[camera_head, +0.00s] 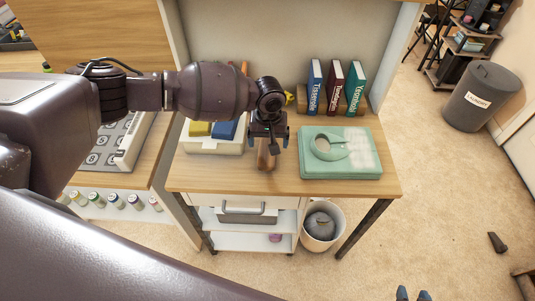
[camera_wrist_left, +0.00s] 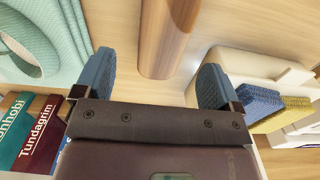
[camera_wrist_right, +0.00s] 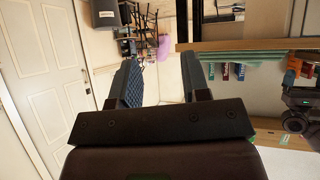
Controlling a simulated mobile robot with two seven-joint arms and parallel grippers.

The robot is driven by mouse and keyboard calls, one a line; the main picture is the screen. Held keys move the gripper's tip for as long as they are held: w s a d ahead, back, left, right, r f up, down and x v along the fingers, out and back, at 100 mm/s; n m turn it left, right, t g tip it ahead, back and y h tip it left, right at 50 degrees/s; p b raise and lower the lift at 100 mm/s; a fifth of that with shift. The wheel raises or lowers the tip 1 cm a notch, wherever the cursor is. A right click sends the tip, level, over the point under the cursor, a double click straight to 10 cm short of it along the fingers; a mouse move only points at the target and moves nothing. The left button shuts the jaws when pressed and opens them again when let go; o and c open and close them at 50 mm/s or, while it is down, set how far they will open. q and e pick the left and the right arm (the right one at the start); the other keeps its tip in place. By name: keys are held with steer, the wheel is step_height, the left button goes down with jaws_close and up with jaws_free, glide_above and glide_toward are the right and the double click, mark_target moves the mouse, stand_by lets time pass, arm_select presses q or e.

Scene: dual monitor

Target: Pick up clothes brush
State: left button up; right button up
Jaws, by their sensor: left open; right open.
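The clothes brush, of which I see a brown wooden body (camera_head: 266,158), is on the desk below my left gripper, mostly hidden by it in the head view. In the left wrist view its rounded wooden end (camera_wrist_left: 166,40) shows between and just beyond the fingertips, touching neither. My left gripper (camera_head: 269,137) is open and empty above the desk, pointing down. My right gripper (camera_head: 413,294) is open and empty, far from the brush, with only its blue fingertips at the bottom edge of the head view. Its fingers also show in the right wrist view (camera_wrist_right: 160,80).
A green box with a ring-shaped part (camera_head: 341,168) lies right of the brush. A pale container (camera_head: 206,145) with yellow and blue sponges stands to the left. Several upright books (camera_head: 334,88) stand behind. The desk front (camera_head: 240,182) is clear. A bin (camera_head: 322,225) is below.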

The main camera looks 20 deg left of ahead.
mark_target(267, 150)
arm_select(q)
steer(key=shift+a+f+b, duration=0.2)
steer(key=shift+f+b, duration=0.4)
steer(key=shift+f, duration=2.1)
arm_select(e)
steer(key=shift+w+d+f, duration=0.1)
steer(key=shift+w+f, duration=0.15)
steer(key=shift+w, duration=0.1)
arm_select(q)
steer(key=c, duration=1)
step_height(267, 150, up, 20)
steer(key=p, duration=0.3)
steer(key=shift+p, duration=0.35)
steer(key=shift+c, duration=0.2)
arm_select(e)
steer(key=shift+t, duration=0.3)
steer(key=r, duration=0.4)
steer(key=shift+w+r, duration=0.1)
steer(key=shift+w, duration=0.3)
